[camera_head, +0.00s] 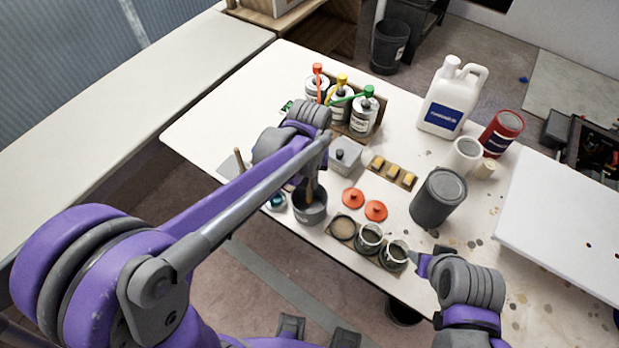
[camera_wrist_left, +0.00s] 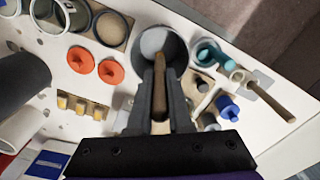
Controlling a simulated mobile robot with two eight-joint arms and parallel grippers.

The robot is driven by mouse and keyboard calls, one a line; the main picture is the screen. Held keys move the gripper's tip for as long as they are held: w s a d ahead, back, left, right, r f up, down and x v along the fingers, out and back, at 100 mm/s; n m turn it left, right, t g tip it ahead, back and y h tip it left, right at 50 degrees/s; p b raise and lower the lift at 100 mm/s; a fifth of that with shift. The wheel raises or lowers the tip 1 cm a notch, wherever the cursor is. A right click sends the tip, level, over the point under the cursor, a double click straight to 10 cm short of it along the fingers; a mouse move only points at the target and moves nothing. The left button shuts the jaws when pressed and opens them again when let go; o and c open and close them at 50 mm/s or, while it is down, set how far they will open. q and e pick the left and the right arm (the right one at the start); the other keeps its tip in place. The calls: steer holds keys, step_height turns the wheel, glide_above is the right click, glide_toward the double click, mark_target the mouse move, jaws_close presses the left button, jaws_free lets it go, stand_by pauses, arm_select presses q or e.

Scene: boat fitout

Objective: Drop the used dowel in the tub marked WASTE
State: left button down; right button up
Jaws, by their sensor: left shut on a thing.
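My left gripper (camera_head: 312,172) is shut on a brown wooden dowel, which points down over a round grey tub (camera_head: 311,212) at the table's near edge. In the left wrist view the dowel (camera_wrist_left: 159,82) stands between the two fingers, its tip over the opening of the tub (camera_wrist_left: 176,42). Whether the tip is inside or just above the rim is hard to tell. No WASTE lettering is readable on this tub. My right gripper (camera_head: 424,264) is beside the small cups; its jaws are too small to judge.
Small open cups (camera_head: 369,238) and orange lids (camera_head: 375,211) lie right of the tub. A grey lidded box (camera_head: 345,158), a dark can (camera_head: 438,198) and a rack of bottles stand behind. A brush and teal item (camera_wrist_left: 211,52) lie close beside the tub. A dark bin (camera_head: 388,48) stands on the floor.

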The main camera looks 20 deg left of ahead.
arm_select(q)
steer(key=shift+f, duration=0.15)
steer(key=c, duration=0.8)
jaws_free()
steer(key=shift+o, duration=0.2)
step_height(320, 180, up, 11)
steer(key=shift+f+p, duration=0.1)
steer(key=shift+p, duration=0.25)
steer(key=s+a+f+m+t, duration=0.1)
steer(key=s+a+f+t, duration=0.1)
steer(key=s, duration=0.4)
steer(key=s+a+f+m+t, duration=0.1)
steer(key=s+a+f+t, duration=0.2)
steer(key=s, duration=0.4)
step_height(320, 180, down, 2)
steer(key=shift+a+f+t, duration=0.1)
steer(key=shift+a+t, duration=0.2)
steer(key=shift+a, duration=0.5)
